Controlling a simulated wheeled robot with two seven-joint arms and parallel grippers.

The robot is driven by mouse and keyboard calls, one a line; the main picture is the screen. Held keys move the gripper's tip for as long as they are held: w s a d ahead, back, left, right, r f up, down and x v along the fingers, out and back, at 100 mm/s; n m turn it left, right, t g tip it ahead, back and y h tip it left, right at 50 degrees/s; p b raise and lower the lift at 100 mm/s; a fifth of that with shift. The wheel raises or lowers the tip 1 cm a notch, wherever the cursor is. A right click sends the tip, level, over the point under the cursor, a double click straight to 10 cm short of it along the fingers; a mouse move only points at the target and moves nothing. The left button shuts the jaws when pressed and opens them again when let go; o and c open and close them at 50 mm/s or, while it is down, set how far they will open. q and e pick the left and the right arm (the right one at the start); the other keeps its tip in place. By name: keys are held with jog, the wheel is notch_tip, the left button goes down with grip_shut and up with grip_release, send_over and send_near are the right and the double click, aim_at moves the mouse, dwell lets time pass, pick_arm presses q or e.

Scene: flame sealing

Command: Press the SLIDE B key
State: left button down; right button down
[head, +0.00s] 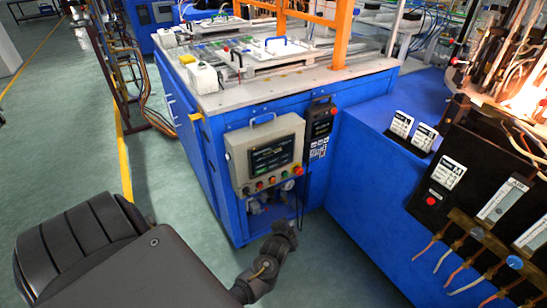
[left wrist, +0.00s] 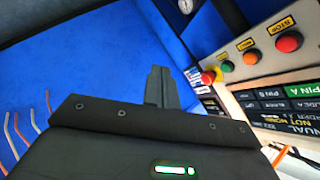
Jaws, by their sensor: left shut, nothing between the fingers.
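The beige control box (head: 238,152) with a dark screen (head: 270,156) and a row of round buttons below it is on the front of the blue machine. In the left wrist view the screen (left wrist: 283,108) shows at the right, cut by the frame edge, with small labelled keys in rows. A green PIN A label is readable; I cannot make out for sure which key is SLIDE B. My left gripper (head: 286,234) is low in front of the cabinet, below the box; its fingers (left wrist: 162,88) are shut, empty and apart from the screen. My right gripper is out of view.
A red STOP button (left wrist: 289,42), an orange button (left wrist: 251,57) and a green one (left wrist: 227,66) line the box near the screen. A black pendant (head: 319,125) hangs right of the box. A blue bench (head: 375,195) stands to the right. Green floor is open at left.

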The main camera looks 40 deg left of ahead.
aim_at(273, 160)
pick_arm(q)
jog(key=w+a+r+t+y, duration=0.1)
jog(key=w+a+r, duration=0.1)
jog(key=r, duration=0.6)
jog(key=w+a+r+t+y, duration=0.1)
jog(key=w+a+r+y, duration=0.1)
jog(key=r, duration=0.6)
jog(key=shift+w+a+b, duration=0.15)
jog(key=shift+a+b, duration=0.15)
jog(key=shift+a, duration=0.1)
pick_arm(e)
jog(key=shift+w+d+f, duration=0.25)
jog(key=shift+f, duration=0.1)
pick_arm(q)
jog(key=shift+a, duration=0.1)
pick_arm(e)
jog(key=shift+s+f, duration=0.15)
